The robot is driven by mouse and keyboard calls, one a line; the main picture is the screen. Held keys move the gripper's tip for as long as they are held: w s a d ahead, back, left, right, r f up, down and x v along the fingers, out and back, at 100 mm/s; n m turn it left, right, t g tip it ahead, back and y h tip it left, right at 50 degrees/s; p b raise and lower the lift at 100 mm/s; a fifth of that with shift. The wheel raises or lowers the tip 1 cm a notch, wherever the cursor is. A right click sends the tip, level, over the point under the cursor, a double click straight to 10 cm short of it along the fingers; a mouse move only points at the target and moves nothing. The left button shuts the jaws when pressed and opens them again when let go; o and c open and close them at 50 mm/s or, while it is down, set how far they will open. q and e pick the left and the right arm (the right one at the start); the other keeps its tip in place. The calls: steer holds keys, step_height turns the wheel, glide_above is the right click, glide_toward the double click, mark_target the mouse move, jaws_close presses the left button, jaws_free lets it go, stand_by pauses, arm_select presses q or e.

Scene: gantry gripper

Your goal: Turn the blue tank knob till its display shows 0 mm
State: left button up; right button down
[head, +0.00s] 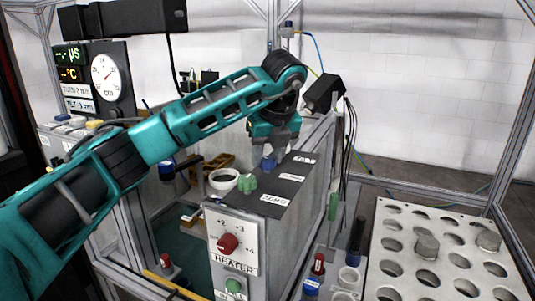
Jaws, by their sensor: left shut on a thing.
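My left arm comes in from the left and reaches across to the dark top plate of the heater box (290,187). My left gripper (269,153) points down there and is shut on the blue knob (268,163), whose lower part shows below the fingers. A green knob (246,184) stands just in front of it on the same plate. A panel at the upper left carries lit displays (69,56) and small white readout labels (78,91); the lower label seems to end in mm, but its number is too small to read surely. My right gripper is not in view.
The heater box front has a red knob (227,244) and a green button (234,286). A round gauge (105,77) sits on the panel. A black camera-like block (322,94) is close right of my gripper. A perforated metal rack (447,219) stands at right.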

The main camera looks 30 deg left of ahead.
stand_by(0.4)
arm_select(q)
steer(key=o, duration=1)
steer(key=shift+o, duration=0.2)
steer(key=shift+r, duration=0.1)
steer(key=p+v, duration=0.1)
steer(key=v, duration=1.1)
steer(key=shift+d+r, duration=0.15)
steer(key=shift+r, duration=0.2)
steer(key=shift+s, duration=0.1)
